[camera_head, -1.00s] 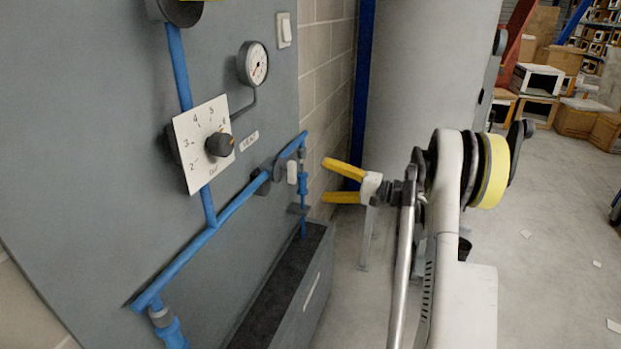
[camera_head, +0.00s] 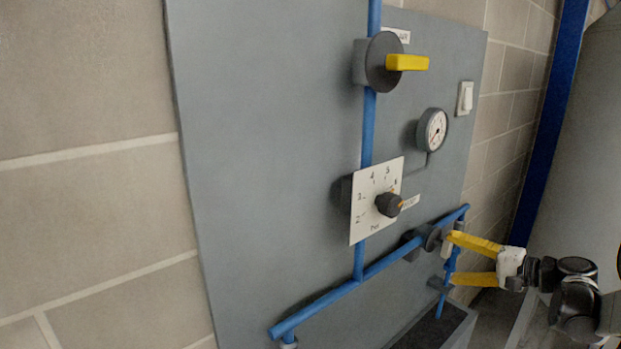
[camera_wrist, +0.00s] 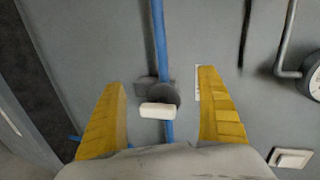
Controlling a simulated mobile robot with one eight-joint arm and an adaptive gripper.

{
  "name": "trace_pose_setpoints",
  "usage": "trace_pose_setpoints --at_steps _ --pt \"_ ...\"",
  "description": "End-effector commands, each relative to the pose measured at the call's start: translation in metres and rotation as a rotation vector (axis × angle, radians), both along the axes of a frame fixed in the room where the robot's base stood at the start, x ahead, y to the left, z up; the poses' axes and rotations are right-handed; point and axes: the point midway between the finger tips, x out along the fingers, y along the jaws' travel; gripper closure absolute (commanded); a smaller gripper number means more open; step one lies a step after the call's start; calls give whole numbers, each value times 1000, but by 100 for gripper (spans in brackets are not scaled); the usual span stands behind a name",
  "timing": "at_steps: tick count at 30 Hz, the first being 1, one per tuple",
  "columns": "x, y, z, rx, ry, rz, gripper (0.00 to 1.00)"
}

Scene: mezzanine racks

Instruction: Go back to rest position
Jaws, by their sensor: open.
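My gripper (camera_head: 452,259) has two yellow fingers and is at the lower right of the head view, in front of the grey panel. The fingers are spread with nothing held between them. In the wrist view my gripper (camera_wrist: 162,82) frames a small valve with a white handle (camera_wrist: 158,110) on a blue pipe (camera_wrist: 160,35). The handle lies across the pipe, and both fingers look apart from it. In the head view the white handle (camera_head: 447,248) is partly hidden by the upper finger.
The grey panel (camera_head: 260,150) carries a yellow-handled valve (camera_head: 407,63), a dial knob (camera_head: 389,204), a pressure gauge (camera_head: 433,130) and a white switch (camera_head: 465,98). A dark-topped trough (camera_head: 440,330) is below. A blue post (camera_head: 550,120) and a grey tank (camera_head: 590,150) stand right.

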Motion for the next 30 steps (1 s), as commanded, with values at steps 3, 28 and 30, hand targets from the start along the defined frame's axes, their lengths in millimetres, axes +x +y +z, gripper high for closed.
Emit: trace_pose_setpoints --at_steps 3,28,30 --pt "-21 63 15 -150 84 42 14" --pt "-287 192 -12 -1270 89 274 14" --pt "-292 191 -14 -1299 78 280 14"
